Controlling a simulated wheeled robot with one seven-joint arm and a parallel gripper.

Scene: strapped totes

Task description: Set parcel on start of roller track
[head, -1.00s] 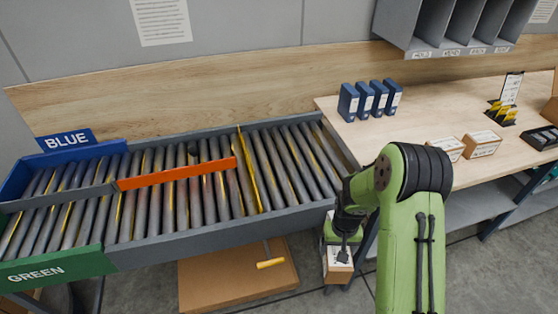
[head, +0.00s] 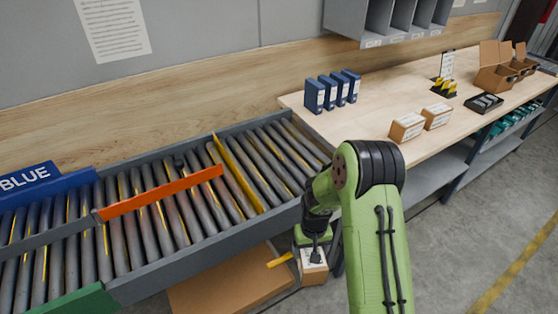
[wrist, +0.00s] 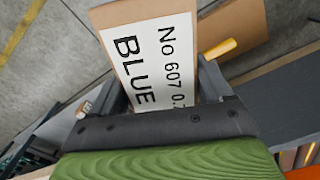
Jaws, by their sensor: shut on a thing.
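The parcel (head: 314,272) is a small brown box with a white label. In the wrist view the parcel (wrist: 150,50) fills the top middle, its label reading "BLUE" and "No 607". My gripper (head: 313,243) is shut on it and holds it in front of the track, beside its right end and lower than the rollers. The roller track (head: 262,172) has grey rollers in a grey frame. Its right end, past a yellow bar (head: 238,172), is bare. My arm and gripper hide part of the parcel.
An orange bar (head: 160,192) crosses the track towards a blue sign (head: 30,178). A wooden bench (head: 375,112) adjoins the track's right end, with two boxes (head: 407,127) and blue binders (head: 333,91). A cardboard sheet (head: 225,285) lies below the track.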

